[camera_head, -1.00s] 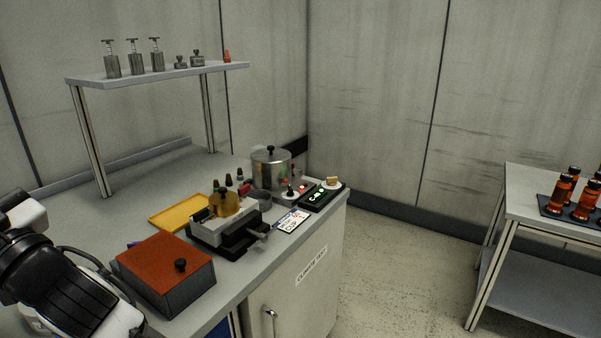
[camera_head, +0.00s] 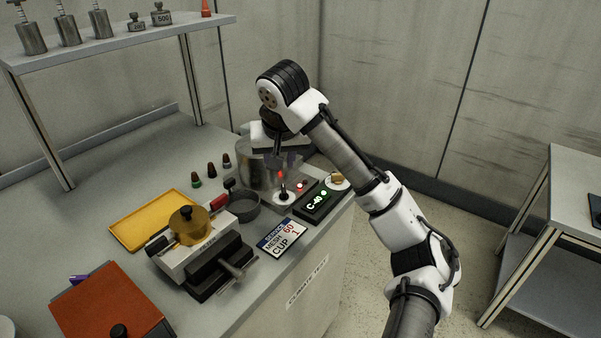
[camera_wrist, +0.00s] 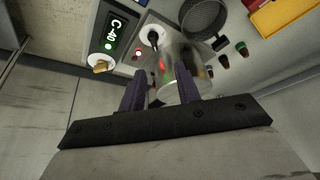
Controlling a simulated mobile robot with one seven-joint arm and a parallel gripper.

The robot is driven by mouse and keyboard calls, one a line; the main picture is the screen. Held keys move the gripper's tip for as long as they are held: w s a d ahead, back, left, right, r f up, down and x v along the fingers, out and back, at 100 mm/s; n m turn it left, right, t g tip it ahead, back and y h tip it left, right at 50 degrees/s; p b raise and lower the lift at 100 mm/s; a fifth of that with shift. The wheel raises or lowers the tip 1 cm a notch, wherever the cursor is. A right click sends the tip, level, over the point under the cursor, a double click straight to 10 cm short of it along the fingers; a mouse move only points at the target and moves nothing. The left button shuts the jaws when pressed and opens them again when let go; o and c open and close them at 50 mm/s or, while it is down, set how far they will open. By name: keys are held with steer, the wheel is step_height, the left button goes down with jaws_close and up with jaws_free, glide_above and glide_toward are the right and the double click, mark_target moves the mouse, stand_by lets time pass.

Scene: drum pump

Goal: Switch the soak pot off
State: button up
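The soak pot (camera_head: 256,172), a shiny cylinder, stands at the back right of the bench, partly hidden by my gripper (camera_head: 281,161). In the wrist view the pot (camera_wrist: 182,82) lies just beyond my fingers. A black toggle lever on a white round base (camera_head: 284,196) stands in front of the pot, and the lever also shows in the wrist view (camera_wrist: 153,39). Red lights glow near it. A black panel (camera_head: 318,205) beside it reads C-40 in green. My gripper points down above this area. Its fingers (camera_wrist: 160,78) are apart with nothing visibly gripped.
A tan knob on a white disc (camera_head: 338,181) sits right of the panel. A dark round sieve (camera_head: 243,206), a label card (camera_head: 281,238), a clamp device (camera_head: 205,255) and a yellow tray (camera_head: 140,222) crowd the bench.

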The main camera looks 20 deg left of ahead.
mark_target(284, 191)
steer(key=x, duration=0.4)
steer(key=d+x, duration=0.1)
steer(key=x, duration=0.4)
steer(key=p+x, duration=0.1)
steer(key=x, duration=0.3)
steer(key=shift+w+d+f, duration=0.15)
steer(key=shift+w+f, duration=0.1)
steer(key=shift+f, duration=0.15)
steer(key=shift+c, duration=0.4)
jaws_close()
